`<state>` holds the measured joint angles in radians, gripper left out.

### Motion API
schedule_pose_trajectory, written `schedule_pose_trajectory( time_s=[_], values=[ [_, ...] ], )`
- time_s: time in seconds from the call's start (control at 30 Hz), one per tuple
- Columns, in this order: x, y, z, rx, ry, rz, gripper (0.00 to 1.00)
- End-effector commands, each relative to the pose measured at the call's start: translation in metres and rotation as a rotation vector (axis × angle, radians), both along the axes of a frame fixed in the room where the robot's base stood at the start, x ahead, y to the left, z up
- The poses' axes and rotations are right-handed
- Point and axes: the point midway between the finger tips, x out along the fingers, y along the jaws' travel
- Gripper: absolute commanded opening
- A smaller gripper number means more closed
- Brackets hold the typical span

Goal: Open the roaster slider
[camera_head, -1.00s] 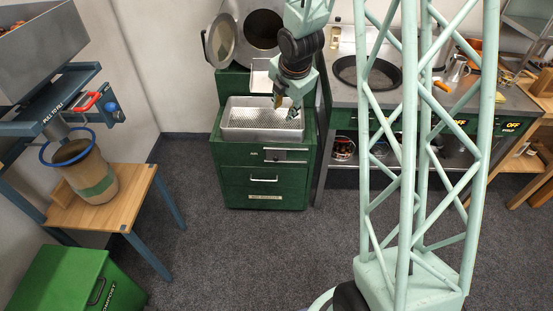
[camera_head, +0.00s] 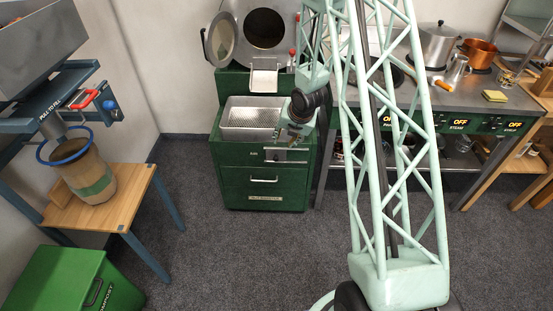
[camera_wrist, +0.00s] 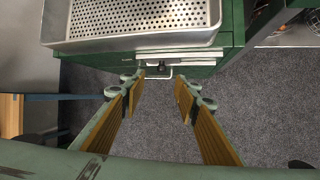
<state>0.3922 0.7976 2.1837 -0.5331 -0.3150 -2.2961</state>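The roaster is a green cabinet (camera_head: 231,175) with a dark round drum opening above it in the head view. A silver slider plate (camera_head: 285,155) sits on its upper right front; it also shows in the wrist view (camera_wrist: 180,55), with a small dark knob (camera_wrist: 155,71) at its front. My gripper (camera_head: 290,138) is at the cabinet's upper right front, just above the slider in the picture. In the wrist view my gripper (camera_wrist: 160,88) is open and empty; the knob appears between and beyond its two fingertips. Contact with the slider cannot be told.
A perforated metal tray (camera_head: 226,132) sits on top of the cabinet, below a small chute (camera_head: 264,82). A steel counter (camera_head: 480,97) with pots stands close on the right. The floor in front is clear.

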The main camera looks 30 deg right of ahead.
Motion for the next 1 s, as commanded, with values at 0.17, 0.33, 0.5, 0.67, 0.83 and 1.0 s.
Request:
schedule_pose_trajectory(
  time_s=[0.17,0.33,0.5,0.67,0.83,1.0],
  values=[
    [0.001,-0.002,-0.027,-0.014,-0.005,0.065,0.29],
    [0.001,-0.003,-0.037,-0.022,-0.007,0.095,0.29],
    [0.001,-0.003,-0.038,-0.023,-0.009,0.1,0.29],
    [0.001,-0.003,-0.038,-0.022,-0.008,0.1,0.29],
    [0.002,-0.003,-0.039,-0.022,-0.008,0.1,0.29],
    [0.005,-0.003,-0.046,-0.022,-0.008,0.098,0.29]
  ],
)
